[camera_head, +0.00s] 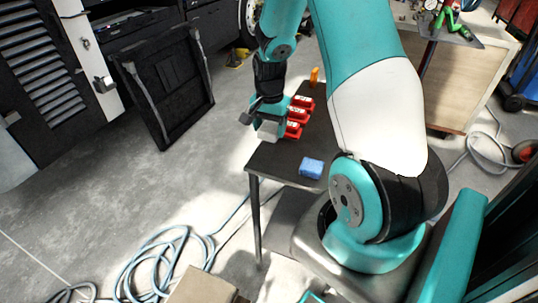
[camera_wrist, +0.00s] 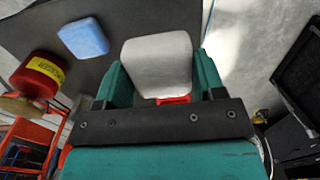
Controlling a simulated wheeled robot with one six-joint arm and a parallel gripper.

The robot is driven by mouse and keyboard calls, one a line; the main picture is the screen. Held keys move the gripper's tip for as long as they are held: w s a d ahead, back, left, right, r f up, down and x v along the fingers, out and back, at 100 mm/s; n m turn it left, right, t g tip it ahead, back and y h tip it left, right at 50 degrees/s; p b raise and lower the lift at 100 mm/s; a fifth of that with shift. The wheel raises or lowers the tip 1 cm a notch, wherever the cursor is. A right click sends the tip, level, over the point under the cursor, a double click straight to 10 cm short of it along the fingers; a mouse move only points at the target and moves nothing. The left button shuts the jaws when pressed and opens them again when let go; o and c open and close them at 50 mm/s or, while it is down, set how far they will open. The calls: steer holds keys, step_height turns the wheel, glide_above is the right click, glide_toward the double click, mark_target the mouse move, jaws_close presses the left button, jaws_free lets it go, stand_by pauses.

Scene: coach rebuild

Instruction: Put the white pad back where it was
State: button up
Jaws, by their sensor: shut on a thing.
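The white pad (camera_head: 266,131) is a pale block with rounded edges, held in my gripper (camera_head: 267,121) at the left edge of the dark table. In the wrist view the pad (camera_wrist: 158,60) sits between the two teal fingers (camera_wrist: 160,82), which are shut on it from both sides. I cannot tell whether its underside touches the table. A blue pad (camera_head: 312,168) lies on the near part of the tabletop, apart from my gripper; it also shows in the wrist view (camera_wrist: 83,38).
An orange object (camera_head: 314,76) stands at the far end. The tabletop around the blue pad is clear. A hose (camera_head: 160,258) lies coiled on the floor.

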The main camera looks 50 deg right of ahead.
mark_target(269, 161)
step_height(269, 161, down, 11)
steer(key=shift+r+p, duration=0.2)
steer(key=shift+p, duration=0.1)
steer(key=o, duration=0.9)
steer(key=shift+f, duration=0.1)
step_height(269, 161, up, 12)
steer(key=shift+f+b, duration=0.1)
steer(key=shift+b, duration=0.55)
steer(key=s+a+r+n+y, duration=0.1)
steer(key=a+r+n, duration=0.3)
steer(key=a, duration=0.3)
steer(key=s+a+r+n+t+y, duration=0.1)
steer(key=s+a+r+n, duration=0.1)
steer(key=a+r+n, duration=0.45)
steer(key=s+a+r+n, duration=0.1)
steer(key=a+r, duration=0.1)
steer(key=a, duration=0.6)
steer(key=s+a+r+n+y, duration=0.1)
steer(key=s+a+r+n, duration=0.1)
steer(key=s+a+n, duration=0.3)
steer(key=s+a+r+n+g+y, duration=0.1)
steer(key=s+a+r+n, duration=0.2)
steer(key=s+a+n, duration=0.2)
steer(key=s, duration=0.3)
steer(key=shift+s+a+r, duration=0.25)
steer(key=shift+a+r, duration=0.05)
steer(key=shift+a, duration=0.1)
